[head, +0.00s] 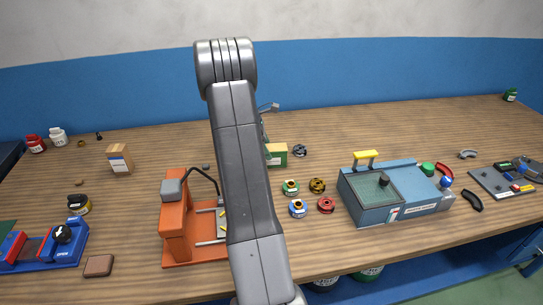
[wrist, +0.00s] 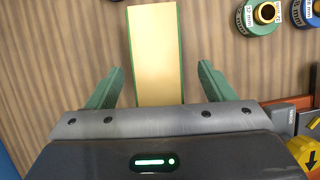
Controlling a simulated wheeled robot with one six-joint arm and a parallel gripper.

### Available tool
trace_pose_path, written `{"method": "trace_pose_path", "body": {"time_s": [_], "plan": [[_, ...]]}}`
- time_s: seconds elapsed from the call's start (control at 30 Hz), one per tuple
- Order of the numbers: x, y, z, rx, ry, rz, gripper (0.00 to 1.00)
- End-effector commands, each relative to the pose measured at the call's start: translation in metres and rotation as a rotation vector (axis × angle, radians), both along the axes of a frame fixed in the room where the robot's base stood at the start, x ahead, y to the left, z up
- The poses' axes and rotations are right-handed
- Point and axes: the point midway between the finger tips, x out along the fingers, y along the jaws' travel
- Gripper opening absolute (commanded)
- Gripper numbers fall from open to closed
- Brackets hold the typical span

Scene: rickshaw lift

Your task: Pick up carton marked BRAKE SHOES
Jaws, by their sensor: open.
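A carton with green sides and a tan top (wrist: 155,45) lies below my gripper (wrist: 154,78) in the wrist view. The two green fingers are open, one on each side of the carton's near part, with gaps between. In the head view a green and tan carton (head: 277,154) shows just right of my arm, which hides its left part. A tan carton with a blue and white label (head: 119,158) stands at the left. The lettering on both cartons is too small to read. My arm largely hides the gripper in the head view.
Several small spools (head: 298,208) lie right of my arm, in front of the green carton. An orange fixture (head: 176,225) stands left of the arm and a blue-grey machine (head: 385,195) stands to the right.

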Motion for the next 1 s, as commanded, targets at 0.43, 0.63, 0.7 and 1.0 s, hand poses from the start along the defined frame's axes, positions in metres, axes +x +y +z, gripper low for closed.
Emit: {"method": "trace_pose_path", "body": {"time_s": [0.43, 0.63, 0.7, 1.0], "plan": [[0.005, -0.028, -0.042, 0.000, 0.001, -0.001, 0.75], [0.005, -0.028, -0.042, 0.000, 0.000, -0.001, 0.75], [0.005, -0.028, -0.042, 0.000, 0.000, -0.001, 0.75], [0.005, -0.028, -0.045, 0.000, 0.001, -0.001, 0.75]]}}
